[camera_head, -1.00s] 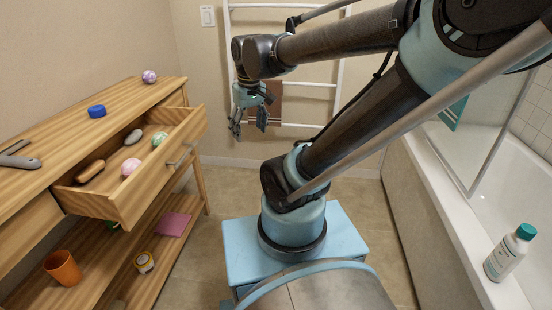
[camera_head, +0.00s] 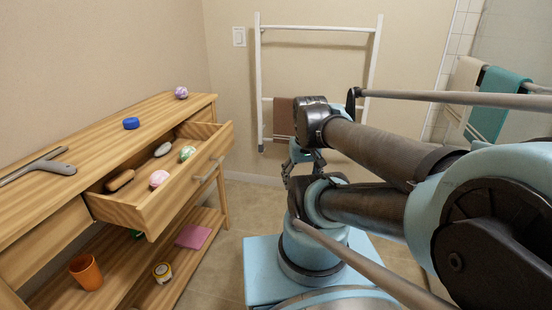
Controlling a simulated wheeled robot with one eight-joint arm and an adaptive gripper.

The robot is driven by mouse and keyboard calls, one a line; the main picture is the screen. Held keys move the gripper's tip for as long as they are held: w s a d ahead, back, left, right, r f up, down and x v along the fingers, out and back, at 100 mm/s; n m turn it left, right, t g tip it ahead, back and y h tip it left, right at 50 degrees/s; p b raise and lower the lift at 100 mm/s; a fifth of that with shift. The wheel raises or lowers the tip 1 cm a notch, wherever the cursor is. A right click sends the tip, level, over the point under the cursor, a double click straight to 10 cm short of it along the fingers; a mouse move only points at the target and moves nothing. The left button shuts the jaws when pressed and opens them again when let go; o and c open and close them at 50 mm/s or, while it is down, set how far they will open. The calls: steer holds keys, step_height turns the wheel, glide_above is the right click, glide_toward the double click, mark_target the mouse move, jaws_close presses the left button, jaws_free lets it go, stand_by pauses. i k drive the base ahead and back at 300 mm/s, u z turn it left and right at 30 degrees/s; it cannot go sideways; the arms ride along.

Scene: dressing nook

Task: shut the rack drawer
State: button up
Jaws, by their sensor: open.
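The wooden rack (camera_head: 60,172) stands along the left wall. In the drawer lie a brown brush-like item (camera_head: 120,180), a grey oval item (camera_head: 163,149), a pink ball (camera_head: 159,178) and a green-and-white ball (camera_head: 188,153). My gripper (camera_head: 291,178) is to the right of the drawer and apart from it. It is empty, and my arm hides part of it.
On the rack top are a blue round item (camera_head: 131,123), a purple ball (camera_head: 181,93) and a grey-handled tool (camera_head: 45,167). The lower shelf holds an orange cup (camera_head: 86,272), a small jar (camera_head: 163,272) and a pink cloth (camera_head: 193,236). A white towel rack (camera_head: 259,80) stands behind.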

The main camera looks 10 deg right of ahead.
mark_target(138, 206)
steer(key=z, duration=0.45)
steer(key=k, duration=0.9)
steer(key=u, duration=0.35)
steer(key=i, duration=0.5)
